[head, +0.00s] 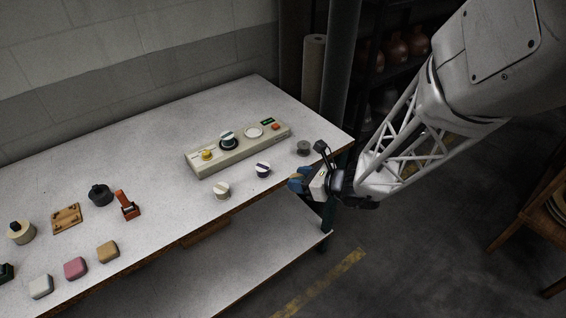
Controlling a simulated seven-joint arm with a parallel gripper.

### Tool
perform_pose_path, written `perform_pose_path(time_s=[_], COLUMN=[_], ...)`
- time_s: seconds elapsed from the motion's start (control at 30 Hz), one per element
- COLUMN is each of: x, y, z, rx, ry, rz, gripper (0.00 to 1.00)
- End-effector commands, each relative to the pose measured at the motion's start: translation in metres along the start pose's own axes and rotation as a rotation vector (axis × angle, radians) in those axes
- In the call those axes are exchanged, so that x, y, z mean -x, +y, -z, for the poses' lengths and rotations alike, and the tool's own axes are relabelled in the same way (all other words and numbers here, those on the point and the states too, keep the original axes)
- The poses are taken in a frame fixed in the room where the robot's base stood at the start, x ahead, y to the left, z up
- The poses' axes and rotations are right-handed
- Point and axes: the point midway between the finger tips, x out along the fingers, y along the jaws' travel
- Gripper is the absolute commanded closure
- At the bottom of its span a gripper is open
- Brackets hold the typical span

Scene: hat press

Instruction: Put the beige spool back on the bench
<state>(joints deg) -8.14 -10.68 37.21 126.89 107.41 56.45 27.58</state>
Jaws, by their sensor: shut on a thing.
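My gripper (299,181) is at the right end of the bench (150,150), just off its front edge, with blue parts at its fingertips. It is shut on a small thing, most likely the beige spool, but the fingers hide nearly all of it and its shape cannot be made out. A grey-green spool (303,148) stands upright on the bench near the right corner, a little behind my gripper.
A beige panel (225,157) with knobs, a dish and a red button lies behind. Two round pale knobs, one dark-banded (263,170) and one cream (222,190), stand before it. A lower shelf (240,240) runs underneath. Bare bench surrounds the grey-green spool.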

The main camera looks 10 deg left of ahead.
Motion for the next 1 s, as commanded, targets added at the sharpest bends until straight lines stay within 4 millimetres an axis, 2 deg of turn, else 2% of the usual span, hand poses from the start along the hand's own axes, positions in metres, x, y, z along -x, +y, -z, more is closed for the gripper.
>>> perform_pose_path(time_s=[0.47, 0.67, 1.0], x=[-0.003, -0.017, -0.051], y=[-0.004, -0.018, -0.054], z=[-0.001, -0.004, -0.014], rx=[0.001, 0.001, 0.001], ry=[0.000, 0.001, 0.000], rz=[0.000, 0.000, 0.000], gripper=[0.79, 0.79, 0.79])
